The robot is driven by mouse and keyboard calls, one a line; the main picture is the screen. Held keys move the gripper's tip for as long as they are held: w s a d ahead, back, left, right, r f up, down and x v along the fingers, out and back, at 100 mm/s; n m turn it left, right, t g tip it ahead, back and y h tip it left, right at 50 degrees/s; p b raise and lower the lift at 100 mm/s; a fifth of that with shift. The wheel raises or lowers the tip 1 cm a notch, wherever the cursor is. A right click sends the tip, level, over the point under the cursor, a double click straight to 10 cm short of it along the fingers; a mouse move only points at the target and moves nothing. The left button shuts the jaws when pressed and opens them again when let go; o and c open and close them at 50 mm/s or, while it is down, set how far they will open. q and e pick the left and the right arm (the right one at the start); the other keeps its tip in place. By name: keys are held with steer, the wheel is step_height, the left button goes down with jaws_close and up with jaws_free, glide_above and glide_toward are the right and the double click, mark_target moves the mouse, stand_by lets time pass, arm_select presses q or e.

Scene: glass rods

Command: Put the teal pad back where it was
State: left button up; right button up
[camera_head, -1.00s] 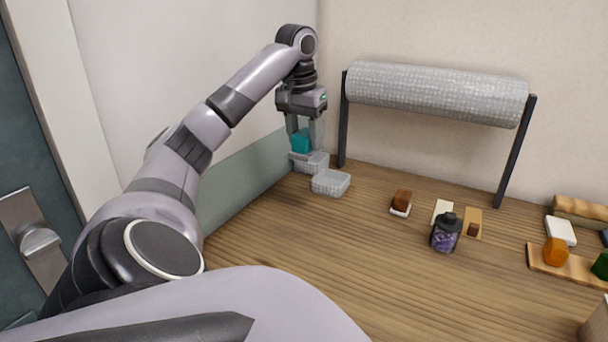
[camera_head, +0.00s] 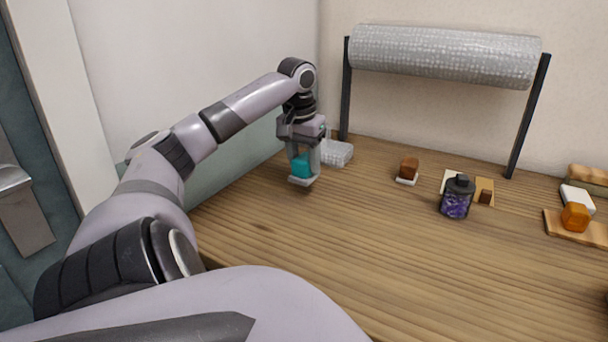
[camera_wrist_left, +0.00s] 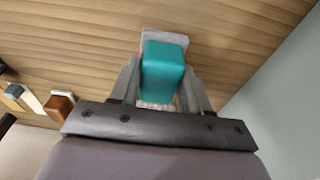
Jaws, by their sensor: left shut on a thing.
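The teal pad (camera_head: 302,166) is a rounded teal block with a pale piece under it, between the fingers of my left gripper (camera_head: 305,163). In the left wrist view the teal pad (camera_wrist_left: 163,70) sits between the two grey fingers (camera_wrist_left: 162,88), which are shut on it. The pale piece (camera_wrist_left: 168,36) shows around its far end there. In the head view they are at the left of the wooden table, in front of a clear tray. I cannot tell whether the pale piece touches the table. My right gripper is not in view.
The clear tray (camera_head: 338,153) stands just behind my left gripper. A bubble-wrap roll (camera_head: 445,55) hangs on black posts at the back. A brown block (camera_head: 408,168), a dark jar with purple contents (camera_head: 457,197) and an orange block (camera_head: 575,217) stand rightward. The front tabletop (camera_head: 360,255) is clear.

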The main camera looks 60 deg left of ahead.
mark_target(304, 173)
arm_select(q)
steer(key=shift+f+b, duration=0.7)
steer(key=shift+f, duration=1.2)
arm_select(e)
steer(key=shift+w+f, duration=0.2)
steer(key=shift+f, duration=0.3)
arm_select(q)
steer(key=shift+f, duration=0.2)
steer(key=o, duration=1.1)
steer(key=shift+r, duration=0.15)
steer(key=r+p, duration=0.1)
steer(key=r, duration=0.2)
steer(key=s+r+p, duration=0.1)
steer(key=r, duration=0.3)
steer(key=d+r+p, duration=0.1)
steer(key=r, duration=0.2)
steer(key=shift+s+r+p, duration=0.15)
steer(key=shift+r+p, duration=0.2)
steer(key=shift+s+r+p, duration=0.1)
steer(key=shift+r+p, duration=0.25)
steer(key=shift+r, duration=0.3)
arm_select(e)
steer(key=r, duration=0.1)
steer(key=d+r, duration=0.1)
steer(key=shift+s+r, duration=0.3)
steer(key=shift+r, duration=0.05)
